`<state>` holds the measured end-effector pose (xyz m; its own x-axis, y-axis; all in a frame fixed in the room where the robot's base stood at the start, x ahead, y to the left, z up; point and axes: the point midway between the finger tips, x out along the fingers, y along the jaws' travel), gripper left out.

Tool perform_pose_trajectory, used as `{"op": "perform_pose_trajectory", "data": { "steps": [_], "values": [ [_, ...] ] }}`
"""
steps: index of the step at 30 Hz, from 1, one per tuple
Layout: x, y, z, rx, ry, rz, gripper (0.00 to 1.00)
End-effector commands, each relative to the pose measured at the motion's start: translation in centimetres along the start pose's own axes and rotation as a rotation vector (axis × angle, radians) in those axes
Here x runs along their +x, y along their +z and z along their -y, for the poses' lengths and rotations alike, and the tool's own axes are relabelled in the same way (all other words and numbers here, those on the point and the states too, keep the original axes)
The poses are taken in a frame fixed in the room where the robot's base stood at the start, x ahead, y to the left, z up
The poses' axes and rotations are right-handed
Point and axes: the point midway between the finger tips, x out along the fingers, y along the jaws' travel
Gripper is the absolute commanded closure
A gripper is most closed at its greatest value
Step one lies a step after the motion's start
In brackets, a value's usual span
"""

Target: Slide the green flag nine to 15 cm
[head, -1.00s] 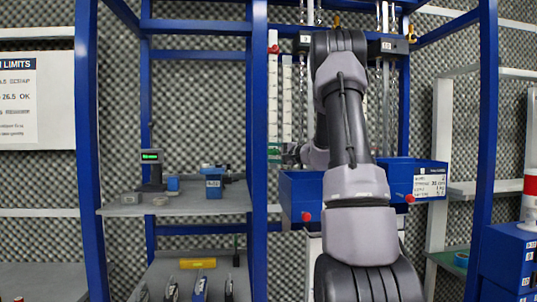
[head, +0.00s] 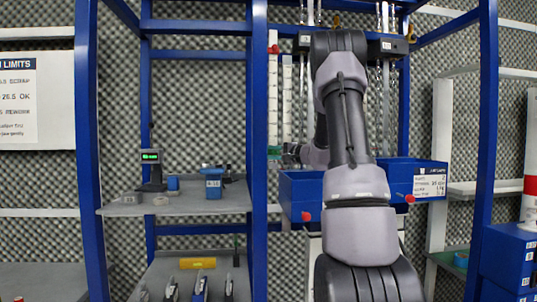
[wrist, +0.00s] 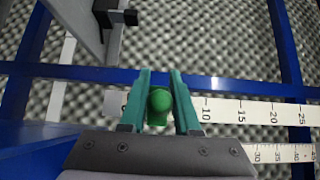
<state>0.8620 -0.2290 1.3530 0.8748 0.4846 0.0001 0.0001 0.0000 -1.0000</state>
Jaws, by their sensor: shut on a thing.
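A white scale (wrist: 255,113) runs off to the right of the fingers, with the marks 10, 15, 20 and 25 readable. The flag is left of the 10 mark, and the fingers hide the scale beside it. In the head view, my gripper (head: 288,152) is at the lower end of the left upright white scale (head: 273,95), partly hidden by my arm.
A second white scale (wrist: 280,154) lies close beside the first. A red marker (head: 273,49) sits near the top of the left scale. Blue bins (head: 300,190) stand just below my gripper. A blue frame post (head: 258,120) rises close on the left.

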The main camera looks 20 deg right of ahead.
Motion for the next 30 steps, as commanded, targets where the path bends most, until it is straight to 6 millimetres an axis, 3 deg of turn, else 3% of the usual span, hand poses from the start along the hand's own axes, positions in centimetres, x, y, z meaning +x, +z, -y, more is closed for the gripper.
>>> {"op": "perform_pose_trajectory", "data": {
  "steps": [23, 26, 30],
  "values": [
    [-0.1, 0.0, 0.0, 0.0, 0.001, -0.001, 1.0],
    [0.0, 0.0, 1.0, -0.002, -0.001, 0.0, 1.0],
    [-0.1, 0.0, 4.3, -0.007, -0.004, -0.001, 1.0]
  ]
}}
